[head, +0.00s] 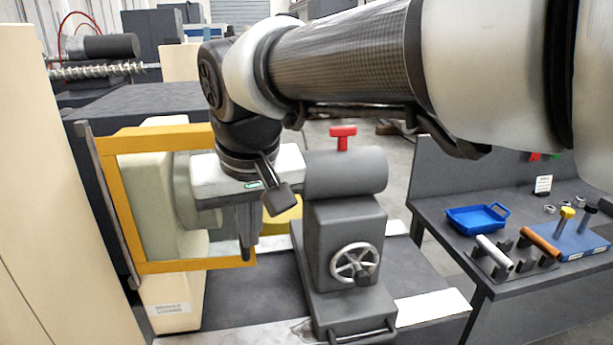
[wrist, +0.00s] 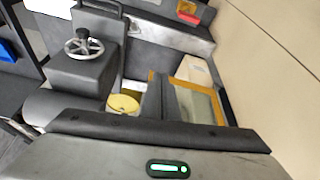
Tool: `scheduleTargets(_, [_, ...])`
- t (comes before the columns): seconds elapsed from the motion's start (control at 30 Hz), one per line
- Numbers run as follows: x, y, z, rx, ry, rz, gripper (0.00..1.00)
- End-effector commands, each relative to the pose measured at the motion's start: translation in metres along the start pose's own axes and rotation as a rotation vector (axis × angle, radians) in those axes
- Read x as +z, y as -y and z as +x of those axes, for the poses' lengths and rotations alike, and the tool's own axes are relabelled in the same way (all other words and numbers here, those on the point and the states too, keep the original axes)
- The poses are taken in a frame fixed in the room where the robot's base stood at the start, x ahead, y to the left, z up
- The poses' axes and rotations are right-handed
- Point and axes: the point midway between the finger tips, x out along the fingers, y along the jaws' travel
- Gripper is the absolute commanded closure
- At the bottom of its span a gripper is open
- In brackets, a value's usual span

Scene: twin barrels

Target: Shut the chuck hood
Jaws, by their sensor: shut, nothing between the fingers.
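The chuck hood (head: 120,205) is a yellow frame with a clear window, standing at the left of the lathe. A dark bar runs along its left edge, and a pale housing and grey round part show through it. It also shows in the wrist view (wrist: 184,104), right of centre. I cannot tell exactly how far it is swung. My gripper (head: 248,254) points down at the frame's right end, shut and empty. It overlaps the frame in the head view; contact is unclear. In the wrist view, dark fingers (wrist: 151,100) show just left of the hood.
A grey tailstock (head: 345,235) with a silver handwheel stands right of my gripper. A yellow round part (head: 283,220) lies behind the gripper. A bench (head: 455,235) with a blue tray (head: 476,218) and tools is at right. A beige cabinet (head: 35,200) borders the left.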

Motion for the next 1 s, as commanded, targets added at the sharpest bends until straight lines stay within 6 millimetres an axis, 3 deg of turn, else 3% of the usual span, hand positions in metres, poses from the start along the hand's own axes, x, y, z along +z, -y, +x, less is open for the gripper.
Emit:
scheduleTargets(0.17, [0.001,0.001,0.019,0.0,0.004,0.0,1.0])
scheduleTargets(0.57, [0.001,0.001,0.102,0.0,0.005,-0.001,1.0])
scheduleTargets(0.73, [-0.025,0.0,0.108,0.0,0.001,0.001,1.0])
scheduleTargets(1.0, [-0.037,0.0,0.114,0.0,0.001,0.0,1.0])
